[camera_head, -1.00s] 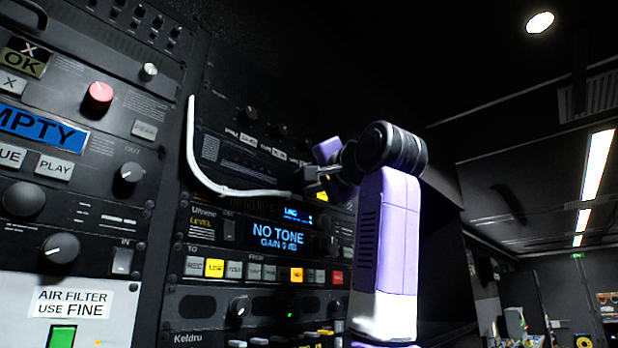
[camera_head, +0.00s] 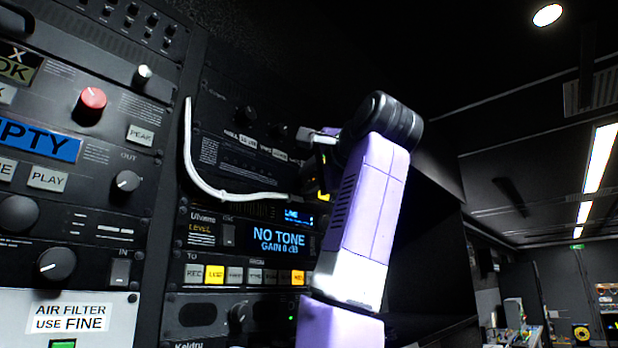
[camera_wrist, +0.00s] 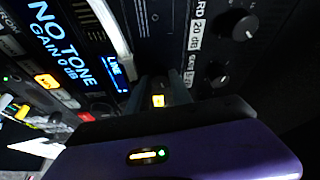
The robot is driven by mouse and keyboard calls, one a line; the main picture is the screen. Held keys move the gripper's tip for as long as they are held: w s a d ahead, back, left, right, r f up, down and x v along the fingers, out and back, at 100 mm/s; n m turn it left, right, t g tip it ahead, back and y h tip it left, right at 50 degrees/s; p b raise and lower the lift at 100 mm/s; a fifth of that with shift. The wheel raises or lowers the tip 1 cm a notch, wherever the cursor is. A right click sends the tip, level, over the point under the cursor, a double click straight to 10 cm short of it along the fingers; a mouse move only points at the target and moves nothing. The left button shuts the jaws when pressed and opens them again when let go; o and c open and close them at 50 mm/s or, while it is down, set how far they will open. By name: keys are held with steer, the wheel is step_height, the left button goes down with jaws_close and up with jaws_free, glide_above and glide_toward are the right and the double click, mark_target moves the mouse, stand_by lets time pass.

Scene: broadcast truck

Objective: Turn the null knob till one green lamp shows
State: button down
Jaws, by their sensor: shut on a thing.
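My gripper (camera_wrist: 157,90) is pressed close to the black rack panel in the wrist view, with its dark fingers shut. What they hold is hidden by the fingers and my purple gripper body; by its place it seems to be a knob, and I cannot read a null label. In the head view my arm covers most of the gripper. A small yellow light (camera_wrist: 158,101) shows at the fingers. A tiny green light (camera_head: 291,318) shows on a lower unit; I cannot tell whether it belongs to the null knob.
A display (camera_head: 278,240) reads NO TONE, GAIN 0 dB. A white cable (camera_head: 190,150) curves down the rack toward my gripper. Two black knobs (camera_wrist: 238,24) sit near the fingers. Below the display is a row of buttons (camera_head: 215,275). Open room lies to the right.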

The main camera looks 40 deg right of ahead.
steer(key=shift+d+f, duration=0.1)
steer(key=c, duration=1.1)
jaws_free()
steer(key=shift+c, duration=0.2)
steer(key=b+v, duration=0.3)
steer(key=v, duration=0.4)
steer(key=shift+s+a, duration=0.2)
steer(key=shift+s, duration=0.15)
